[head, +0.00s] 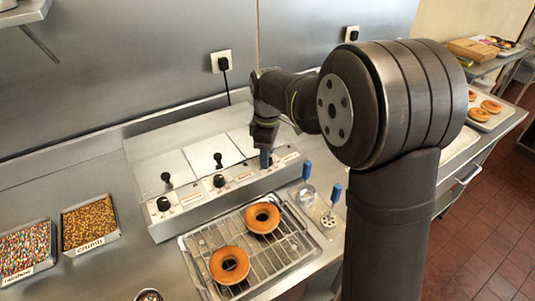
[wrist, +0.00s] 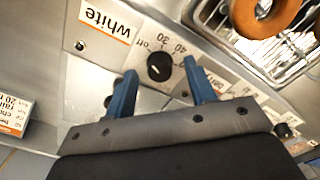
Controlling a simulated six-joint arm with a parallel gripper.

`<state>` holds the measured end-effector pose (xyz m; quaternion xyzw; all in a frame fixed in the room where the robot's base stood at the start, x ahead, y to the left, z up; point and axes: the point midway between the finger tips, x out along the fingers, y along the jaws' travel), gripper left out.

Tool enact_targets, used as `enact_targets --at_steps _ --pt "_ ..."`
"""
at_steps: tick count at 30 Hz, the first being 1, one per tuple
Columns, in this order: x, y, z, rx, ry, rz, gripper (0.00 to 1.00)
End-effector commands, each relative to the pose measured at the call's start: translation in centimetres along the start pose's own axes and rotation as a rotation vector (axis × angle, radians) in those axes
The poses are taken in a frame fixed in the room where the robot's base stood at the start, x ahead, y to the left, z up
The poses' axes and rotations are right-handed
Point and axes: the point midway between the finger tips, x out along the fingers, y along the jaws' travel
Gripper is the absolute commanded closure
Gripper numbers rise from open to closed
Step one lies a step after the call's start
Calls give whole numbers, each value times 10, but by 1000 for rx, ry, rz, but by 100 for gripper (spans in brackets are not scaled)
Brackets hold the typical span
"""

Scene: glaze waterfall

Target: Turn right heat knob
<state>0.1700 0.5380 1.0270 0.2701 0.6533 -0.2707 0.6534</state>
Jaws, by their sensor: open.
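The right heat knob (wrist: 159,67) is a black round dial with a pale pointer mark, on the front panel with "off", 30 and 40 printed around it. In the wrist view it lies between the two blue fingers of my gripper (wrist: 160,74), which is open. I cannot tell whether the fingers touch it. In the head view my gripper (head: 265,158) points down at the right end of the glaze unit (head: 165,225) and hides this knob. The middle knob (head: 219,181) and left knob (head: 163,203) show to its left.
A wire rack (head: 205,238) with two donuts (head: 229,265) stands in front of the unit. Lids with black handles (head: 217,160) top the unit. Trays of crumb (head: 90,222) and rainbow sprinkles (head: 25,250) sit left.

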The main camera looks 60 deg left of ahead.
Motion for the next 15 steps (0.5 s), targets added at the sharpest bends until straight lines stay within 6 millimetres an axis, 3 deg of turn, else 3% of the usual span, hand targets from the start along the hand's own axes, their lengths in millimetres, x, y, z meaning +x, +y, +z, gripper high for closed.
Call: enact_targets --at_steps 11,15 --pt "8 0 0 0 0 1 50" --pt "8 0 0 0 0 1 73"
